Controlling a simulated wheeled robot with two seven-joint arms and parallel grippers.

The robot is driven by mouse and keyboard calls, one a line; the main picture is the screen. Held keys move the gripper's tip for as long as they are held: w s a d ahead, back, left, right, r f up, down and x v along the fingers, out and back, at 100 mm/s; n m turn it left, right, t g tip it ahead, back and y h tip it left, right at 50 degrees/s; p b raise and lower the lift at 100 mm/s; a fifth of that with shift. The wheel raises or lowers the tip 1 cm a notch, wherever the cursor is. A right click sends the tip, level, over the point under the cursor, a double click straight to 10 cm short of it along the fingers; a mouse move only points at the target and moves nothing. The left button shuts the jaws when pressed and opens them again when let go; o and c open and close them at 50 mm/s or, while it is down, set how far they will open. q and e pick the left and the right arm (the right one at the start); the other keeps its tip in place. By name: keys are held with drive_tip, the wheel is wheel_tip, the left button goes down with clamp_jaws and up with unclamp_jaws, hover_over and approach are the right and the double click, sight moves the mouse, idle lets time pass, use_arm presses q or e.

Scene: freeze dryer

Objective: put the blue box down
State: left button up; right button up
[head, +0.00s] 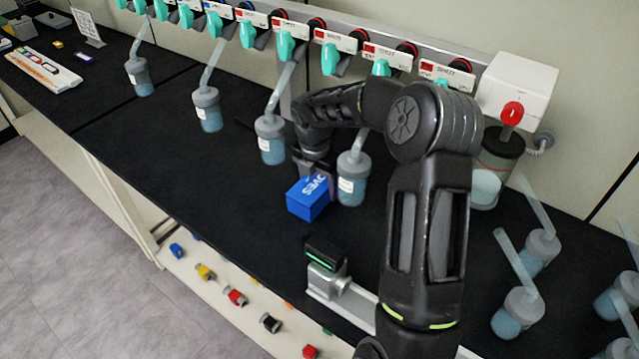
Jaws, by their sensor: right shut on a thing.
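The blue box (309,198) with white lettering is at the middle of the head view, over the black bench top (160,170). My right gripper (314,172) is shut on it from above, at its back edge. The fingertips are partly hidden by the box. I cannot tell whether the box touches the bench or hangs just above it. My left gripper is not in view.
Flasks with blue liquid stand close by, one right of the box (352,178) and one behind it (270,140). A small device with a green light (325,262) stands in front. Bench left of the box is clear.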

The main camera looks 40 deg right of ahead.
sight(319, 179)
drive_tip(key=shift+f, duration=0.15)
drive_tip(key=o, duration=1.5)
drive_tip(key=shift+s+a+r+b, duration=0.1)
drive_tip(key=shift+a+r+b, duration=0.1)
drive_tip(key=shift+r, duration=1.1)
drive_tip(key=shift+a+r+b, duration=0.1)
drive_tip(key=shift+r+b, duration=0.05)
drive_tip(key=shift+r, duration=1.15)
drive_tip(key=shift+s+a+r+b, duration=0.1)
drive_tip(key=shift+a+r+b, duration=0.1)
drive_tip(key=shift+r, duration=1.1)
drive_tip(key=shift+o, duration=0.3)
